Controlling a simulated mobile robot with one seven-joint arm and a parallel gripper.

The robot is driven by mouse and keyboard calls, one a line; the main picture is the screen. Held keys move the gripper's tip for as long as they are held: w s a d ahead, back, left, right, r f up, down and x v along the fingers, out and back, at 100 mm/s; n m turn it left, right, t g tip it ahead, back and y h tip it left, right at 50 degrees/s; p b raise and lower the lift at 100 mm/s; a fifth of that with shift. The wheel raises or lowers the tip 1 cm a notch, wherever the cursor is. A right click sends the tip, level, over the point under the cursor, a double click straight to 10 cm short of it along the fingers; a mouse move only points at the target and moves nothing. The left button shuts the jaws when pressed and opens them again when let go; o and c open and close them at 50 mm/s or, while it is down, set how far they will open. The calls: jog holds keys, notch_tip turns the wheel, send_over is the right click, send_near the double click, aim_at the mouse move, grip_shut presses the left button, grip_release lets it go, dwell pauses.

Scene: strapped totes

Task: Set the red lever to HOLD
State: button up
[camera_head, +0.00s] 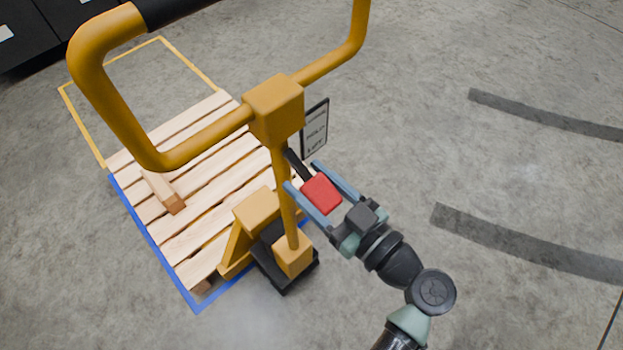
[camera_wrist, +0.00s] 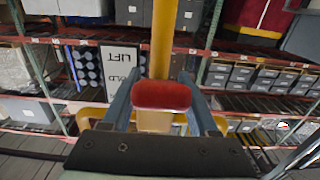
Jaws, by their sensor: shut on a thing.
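The red lever's grip (camera_head: 321,193) is a red block at the end of a short black arm (camera_head: 298,165) that slopes down and to the right from the yellow post of a pallet jack. My gripper (camera_head: 302,174) has its blue fingers on either side of the red grip and is shut on it. In the wrist view the red grip (camera_wrist: 162,95) sits between the two fingers (camera_wrist: 162,100). A label plate (camera_head: 316,128) beside the post reads HOLD in the middle and LIFT at the bottom; its top line is too small to read. The lever lies below the LIFT line in the picture.
The yellow handle loop (camera_head: 110,100) arches above the lever. The jack stands at a wooden pallet (camera_head: 190,150) with a loose wood block (camera_head: 162,190) on it. Blue and yellow floor lines border the pallet. The concrete floor at right is clear. The wrist view shows shelves with bins (camera_wrist: 240,80).

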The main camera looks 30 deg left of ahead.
grip_shut()
jog(key=r+h+p, duration=0.1)
jog(key=h+p, duration=0.1)
jog(key=p, duration=0.1)
jog(key=shift+s+d+r+g, duration=0.1)
jog(key=shift+d+r+g, duration=0.1)
jog(key=shift+r+g, duration=0.2)
jog(key=shift+r+g+h+p, duration=0.3)
jog(key=shift+h+p, duration=0.6)
jog(key=shift+p, duration=0.05)
jog(key=shift+d+h+p, duration=0.1)
jog(key=shift+h+p, duration=0.25)
jog(key=shift+h, duration=0.05)
jog(key=shift+f, duration=0.1)
